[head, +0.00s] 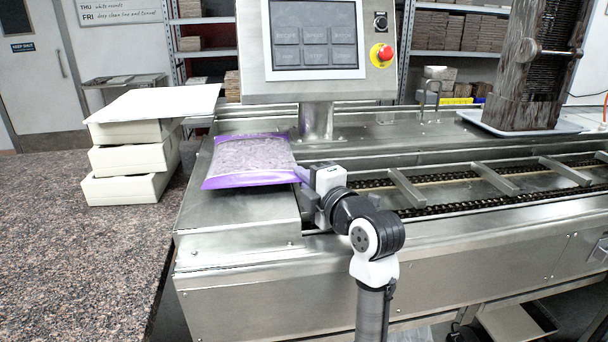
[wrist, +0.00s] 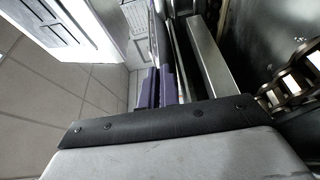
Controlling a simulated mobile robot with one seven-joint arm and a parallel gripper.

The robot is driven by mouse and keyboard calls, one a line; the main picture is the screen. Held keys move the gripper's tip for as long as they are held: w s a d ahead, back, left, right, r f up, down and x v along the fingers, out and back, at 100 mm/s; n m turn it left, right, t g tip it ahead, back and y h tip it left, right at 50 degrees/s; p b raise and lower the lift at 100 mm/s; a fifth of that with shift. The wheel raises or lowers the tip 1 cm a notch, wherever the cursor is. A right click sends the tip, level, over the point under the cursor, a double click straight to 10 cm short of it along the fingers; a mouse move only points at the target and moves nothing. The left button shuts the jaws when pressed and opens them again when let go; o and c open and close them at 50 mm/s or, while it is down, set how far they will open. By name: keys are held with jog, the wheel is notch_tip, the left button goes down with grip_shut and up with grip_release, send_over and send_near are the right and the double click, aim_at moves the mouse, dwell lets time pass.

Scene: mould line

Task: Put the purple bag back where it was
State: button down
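The purple bag (head: 250,158), a clear flat pouch with purple edges and pale grey contents, lies on the metal deck at the left end of the machine, below the control panel. My gripper (head: 303,184) is low at the bag's right edge, its fingers touching or very close to that edge. The head view does not show whether the fingers are closed on it. In the wrist view, two narrow purple-blue shapes (wrist: 167,88) stand close together beyond my wrist housing; I cannot tell whether they are fingers or bag.
A conveyor with cross bars (head: 405,188) runs to the right of my gripper. The control panel (head: 315,40) with a red stop button stands behind the bag. White stacked boxes (head: 130,158) stand on the speckled counter (head: 70,250) at left, whose front is clear. A dark mould block (head: 535,75) stands at right.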

jog(key=shift+f+b, duration=0.25)
jog(key=shift+b, duration=0.1)
jog(key=c, duration=1.6)
grip_release()
jog(key=shift+r, duration=0.1)
jog(key=shift+c, duration=0.2)
jog(key=shift+r+p, duration=0.25)
jog(key=shift+p, duration=0.15)
jog(key=b+v, duration=0.3)
jog(key=v, duration=0.9)
jog(key=shift+s+f, duration=0.1)
jog(key=shift+f, duration=0.1)
